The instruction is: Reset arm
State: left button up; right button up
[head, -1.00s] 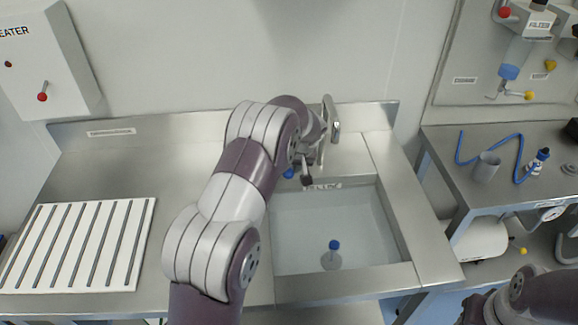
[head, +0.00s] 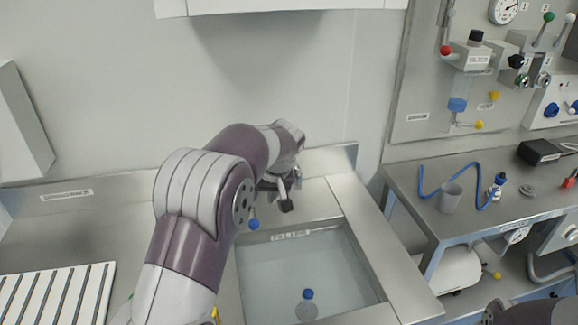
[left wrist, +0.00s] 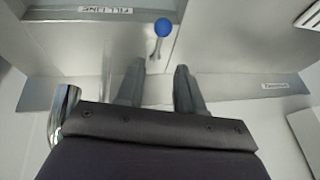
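My left arm reaches across the head view from the lower left, and its gripper (head: 278,198) is over the back edge of the sink. In the left wrist view the two grey fingers (left wrist: 158,88) stand apart with nothing held between them. A small blue knob on a thin stem (left wrist: 162,27) is just beyond the fingertips. It also shows below the gripper in the head view (head: 253,224). Part of my right arm shows at the bottom right of the head view, but its gripper is out of the picture.
A chrome tap (left wrist: 66,108) is close beside my left gripper. A slatted white rack (head: 52,290) lies at the left.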

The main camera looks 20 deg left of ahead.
pick_arm(q)
jog(key=s+d+f+m+h, duration=0.2)
jog(key=s+d+f+m, duration=0.1)
jog(key=s, duration=0.9)
jog(key=s+d+f+m+g+h, duration=0.1)
jog(key=s+d+f, duration=0.4)
jog(key=s, duration=0.7)
jog(key=shift+s+m+h, duration=0.4)
jog(key=shift+m+h, duration=0.2)
jog(key=shift+m, duration=0.3)
jog(key=shift+f, duration=0.1)
jog(key=shift+s, duration=0.1)
